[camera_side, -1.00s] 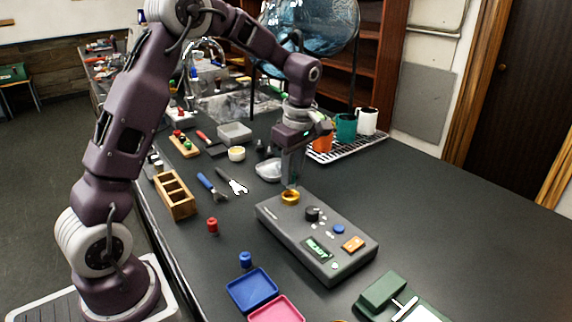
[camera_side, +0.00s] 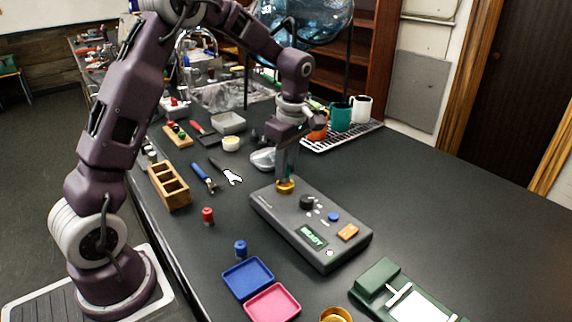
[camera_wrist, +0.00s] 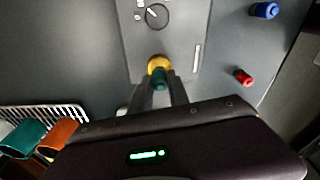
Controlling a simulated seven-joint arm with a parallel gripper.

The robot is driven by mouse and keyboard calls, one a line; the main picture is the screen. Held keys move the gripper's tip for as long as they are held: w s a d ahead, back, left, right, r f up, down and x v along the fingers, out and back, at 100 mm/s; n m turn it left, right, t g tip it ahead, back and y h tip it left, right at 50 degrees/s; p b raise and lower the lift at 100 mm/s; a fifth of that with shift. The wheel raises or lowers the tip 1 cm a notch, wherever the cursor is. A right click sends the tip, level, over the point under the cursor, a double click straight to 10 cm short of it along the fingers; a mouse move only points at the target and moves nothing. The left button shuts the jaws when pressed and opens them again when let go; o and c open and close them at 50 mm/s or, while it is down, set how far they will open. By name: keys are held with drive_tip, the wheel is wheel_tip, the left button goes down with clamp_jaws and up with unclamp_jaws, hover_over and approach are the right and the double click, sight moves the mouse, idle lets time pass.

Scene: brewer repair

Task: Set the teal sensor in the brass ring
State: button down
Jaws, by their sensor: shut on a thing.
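The brass ring (camera_side: 285,187) sits at the far left end of the grey brewer panel (camera_side: 312,232). My gripper (camera_side: 286,175) points down right over the ring. In the wrist view, my gripper (camera_wrist: 161,88) is shut on the teal sensor (camera_wrist: 160,79), whose visible end overlaps the brass ring (camera_wrist: 158,62). I cannot tell how deep the sensor is in the ring. The fingers hide the sensor in the side view.
The panel has a dark knob (camera_side: 307,202), a blue button (camera_side: 333,217), an orange button (camera_side: 348,232) and a lit green display (camera_side: 312,237). A wooden box (camera_side: 170,187), blue tray (camera_side: 247,279) and pink tray (camera_side: 271,303) lie nearby. Mugs (camera_side: 340,117) stand on a rack.

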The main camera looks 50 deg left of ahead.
drive_tip(key=shift+f, duration=0.2)
idle(0.5)
drive_tip(key=shift+f, duration=0.45)
drive_tip(key=shift+f, duration=0.5)
idle(0.7)
drive_tip(key=c, duration=0.8)
unclamp_jaws()
drive_tip(key=shift+o, duration=0.2)
drive_tip(key=shift+r, duration=4.2)
